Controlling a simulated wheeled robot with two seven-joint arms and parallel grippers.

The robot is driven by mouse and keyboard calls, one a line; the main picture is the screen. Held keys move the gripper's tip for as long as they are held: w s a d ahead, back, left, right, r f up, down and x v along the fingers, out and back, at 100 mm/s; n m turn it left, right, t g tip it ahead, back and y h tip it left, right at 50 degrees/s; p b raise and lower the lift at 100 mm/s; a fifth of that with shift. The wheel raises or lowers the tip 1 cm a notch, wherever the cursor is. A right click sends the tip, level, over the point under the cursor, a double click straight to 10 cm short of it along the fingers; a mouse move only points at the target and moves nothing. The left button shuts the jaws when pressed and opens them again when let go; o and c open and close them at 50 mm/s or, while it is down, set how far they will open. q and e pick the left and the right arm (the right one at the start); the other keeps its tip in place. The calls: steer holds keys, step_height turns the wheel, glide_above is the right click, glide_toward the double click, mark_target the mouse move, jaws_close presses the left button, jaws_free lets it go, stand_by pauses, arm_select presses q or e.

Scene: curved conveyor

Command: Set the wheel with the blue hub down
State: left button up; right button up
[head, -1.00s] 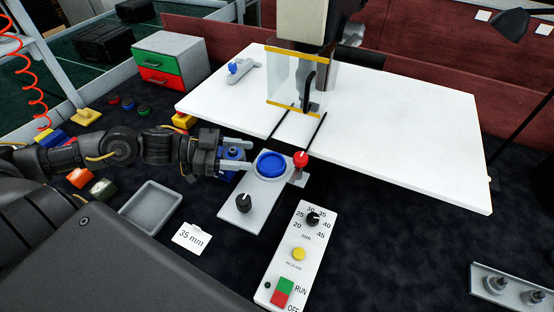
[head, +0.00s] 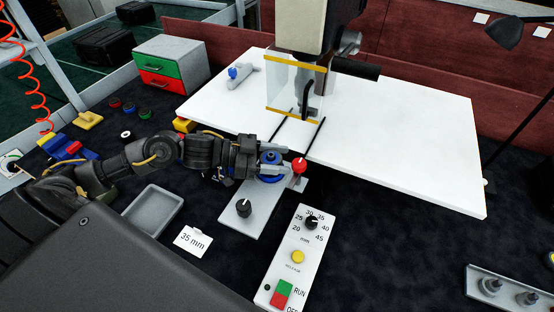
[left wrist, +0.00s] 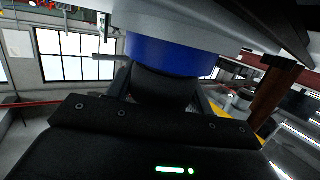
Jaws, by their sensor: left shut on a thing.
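My left gripper (head: 272,165) is shut on a round blue part, which I take to be the wheel with the blue hub (head: 269,156). The gripper's pale fingers lie on either side of it. It is over the blue round seat on the grey plate (head: 238,225), and the seat is mostly hidden. I cannot tell whether the part touches the seat. In the left wrist view the held wheel (left wrist: 175,55) shows as a blue band beneath a wide grey rim, close above the gripper. My right gripper is not in view.
A red knob (head: 299,165) stands just right of the gripper. A control panel (head: 295,240), a grey tray (head: 153,211) and a "35 mm" card (head: 192,241) lie nearby. A white table (head: 410,140) with a guarded machine stands behind.

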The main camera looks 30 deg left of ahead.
arm_select(q)
steer(key=shift+f, duration=0.75)
steer(key=shift+f, duration=0.1)
steer(key=o, duration=1)
steer(key=shift+s, duration=0.1)
steer(key=v, duration=1.2)
steer(key=shift+b, duration=0.4)
